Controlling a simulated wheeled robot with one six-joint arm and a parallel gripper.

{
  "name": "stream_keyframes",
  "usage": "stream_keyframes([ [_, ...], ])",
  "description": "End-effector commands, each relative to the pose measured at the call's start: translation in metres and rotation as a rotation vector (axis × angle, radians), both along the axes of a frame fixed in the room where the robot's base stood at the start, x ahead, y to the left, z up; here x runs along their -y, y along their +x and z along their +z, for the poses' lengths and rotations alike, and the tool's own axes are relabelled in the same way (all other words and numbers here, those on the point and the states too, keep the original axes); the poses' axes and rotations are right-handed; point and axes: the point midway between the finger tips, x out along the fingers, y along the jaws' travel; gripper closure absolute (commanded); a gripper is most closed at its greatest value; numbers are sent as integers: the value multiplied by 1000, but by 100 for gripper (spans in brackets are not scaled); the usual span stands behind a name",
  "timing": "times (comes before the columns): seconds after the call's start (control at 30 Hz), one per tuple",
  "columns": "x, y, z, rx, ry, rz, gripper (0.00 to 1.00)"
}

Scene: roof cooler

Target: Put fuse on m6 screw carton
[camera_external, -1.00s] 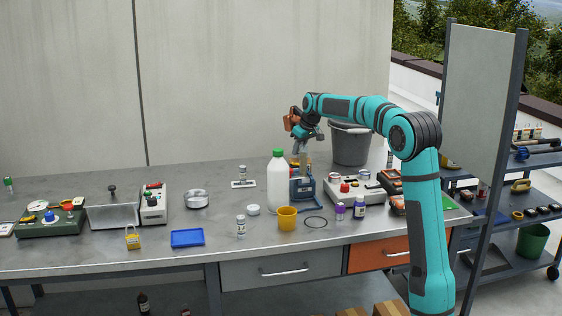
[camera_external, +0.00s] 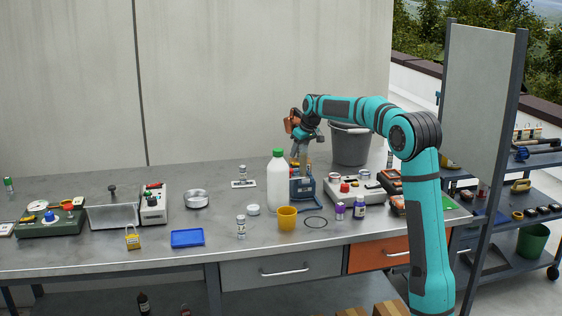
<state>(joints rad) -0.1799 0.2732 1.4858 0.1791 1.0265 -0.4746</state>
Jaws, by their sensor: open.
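My gripper (camera_external: 302,164) is open and points down just above a blue tool-like item (camera_external: 303,188) on the bench; its fingertips are partly lost against that item. I see nothing held in it. A small white cylinder with grey ends, possibly a fuse (camera_external: 241,227), stands near the bench's front. A similar small cylinder (camera_external: 242,172) stands on a white plate farther back. I cannot tell which item is the fuse. I cannot pick out the M6 screw carton for certain; brown cartons (camera_external: 390,308) show below the bench.
A white bottle with a green cap (camera_external: 277,182) stands close left of my gripper. A yellow mug (camera_external: 287,218) is in front, a grey bucket (camera_external: 350,145) behind right. A control box (camera_external: 354,189) is to the right.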

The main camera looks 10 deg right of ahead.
Motion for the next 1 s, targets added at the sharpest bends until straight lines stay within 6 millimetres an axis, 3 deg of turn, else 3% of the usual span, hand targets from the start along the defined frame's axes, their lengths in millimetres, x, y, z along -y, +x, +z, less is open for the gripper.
stream_keyframes([
  [0.6,22,-33,95,1,0,-1,55],
  [1.0,25,-37,108,0,0,0,55],
])
